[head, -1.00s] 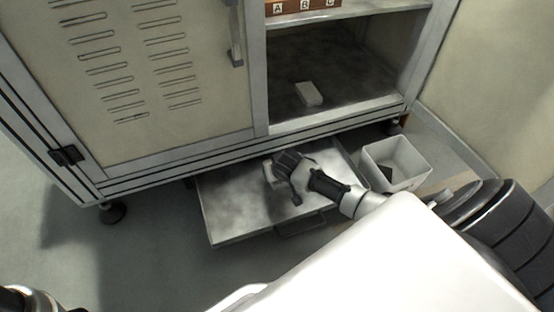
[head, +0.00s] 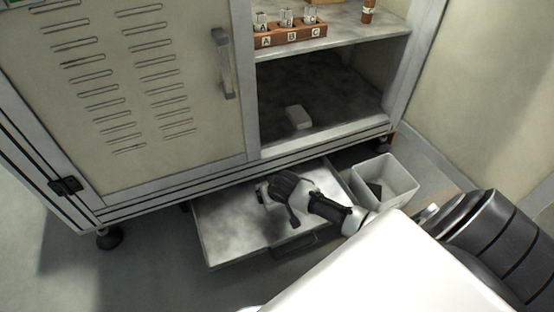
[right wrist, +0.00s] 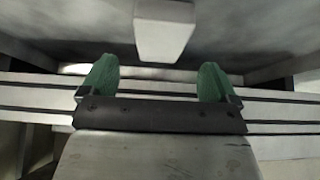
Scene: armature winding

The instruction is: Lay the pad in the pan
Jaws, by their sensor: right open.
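The pad (head: 298,117), a small white block, lies on the stained floor of the open lower cabinet bay, near its front edge. It also shows in the right wrist view (right wrist: 165,28), ahead of the fingers and apart from them. The pan (head: 225,237) is a shallow metal tray pulled out under the cabinet, and its visible floor is bare. My right gripper (head: 265,193) is over the pan, in front of and below the pad. Its green fingertips (right wrist: 157,82) are apart with nothing between them. My left gripper is out of view.
The cabinet's lower front rail (head: 330,140) lies between pan and bay. A white bin (head: 400,180) with something dark inside stands right of the pan. A wooden rack (head: 290,36) labelled A, B, C stands on the shelf above. A closed louvred door (head: 120,90) is at left.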

